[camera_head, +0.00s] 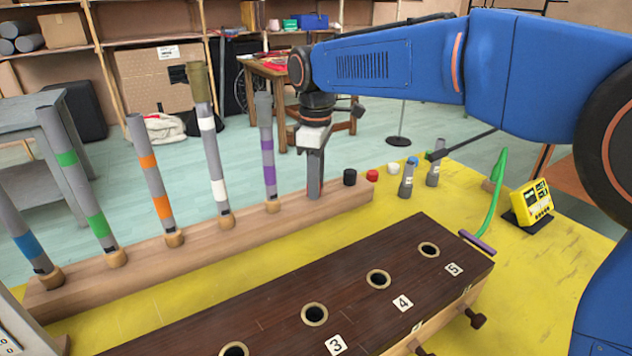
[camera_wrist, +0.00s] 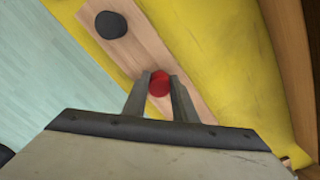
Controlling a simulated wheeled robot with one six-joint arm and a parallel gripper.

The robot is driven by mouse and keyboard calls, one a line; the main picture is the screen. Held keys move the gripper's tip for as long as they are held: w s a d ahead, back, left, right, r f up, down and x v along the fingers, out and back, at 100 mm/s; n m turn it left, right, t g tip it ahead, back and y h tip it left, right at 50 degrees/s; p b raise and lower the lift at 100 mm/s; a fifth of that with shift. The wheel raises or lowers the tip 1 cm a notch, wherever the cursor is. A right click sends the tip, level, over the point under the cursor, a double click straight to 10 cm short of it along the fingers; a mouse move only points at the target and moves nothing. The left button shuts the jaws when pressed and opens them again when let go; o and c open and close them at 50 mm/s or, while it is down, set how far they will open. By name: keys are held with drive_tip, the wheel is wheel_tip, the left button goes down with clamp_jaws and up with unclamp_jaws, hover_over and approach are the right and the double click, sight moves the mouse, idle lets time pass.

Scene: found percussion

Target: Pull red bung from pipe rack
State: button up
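The pipe rack (camera_head: 250,222) is a long wooden beam on the yellow table. It holds a row of tall grey pipes with coloured bands. My gripper (camera_head: 315,192) points down at the rack, right of the purple-banded pipe (camera_head: 267,150). In the wrist view, the red bung (camera_wrist: 159,85) sits between my two fingertips (camera_wrist: 160,80), on the line of the rack. The fingers touch it on both sides, with no gap visible. In the head view my fingers hide this bung. A black bung (camera_head: 349,177) stands beside it; it also shows in the wrist view (camera_wrist: 110,25).
A dark box with several round holes (camera_head: 430,235) stands in front of the rack.

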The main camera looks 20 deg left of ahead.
drive_tip(key=shift+r, duration=1.65)
drive_tip(key=shift+r, duration=1.35)
